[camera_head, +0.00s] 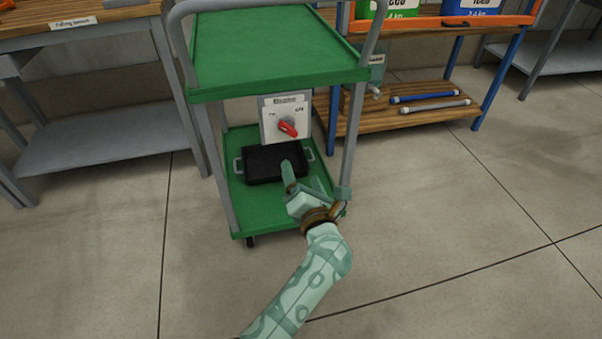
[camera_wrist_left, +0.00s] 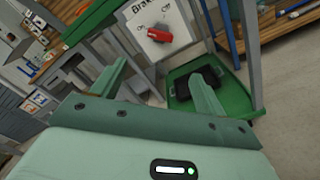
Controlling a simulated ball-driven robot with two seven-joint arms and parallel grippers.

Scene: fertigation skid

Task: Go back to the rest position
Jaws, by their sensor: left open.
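My left gripper (camera_head: 302,178) reaches out over the lower shelf of the green trolley (camera_head: 240,210), near its front right corner post. Its jaws are open, with nothing between them; both fingers show in the left wrist view (camera_wrist_left: 158,70). Above and beyond the fingers is a white switch panel (camera_head: 273,122) with a red knob (camera_head: 288,129), and the gripper looks apart from it. The knob also shows in the wrist view (camera_wrist_left: 160,35). My right gripper is in neither view.
A black tray (camera_head: 262,165) with grey handles lies on the trolley's lower shelf. The trolley's upper shelf (camera_head: 270,50) is bare. A wooden rack (camera_head: 425,113) holding a blue and a grey tube stands behind right. A bench (camera_head: 100,140) stands left. Floor (camera_head: 430,220) at right is clear.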

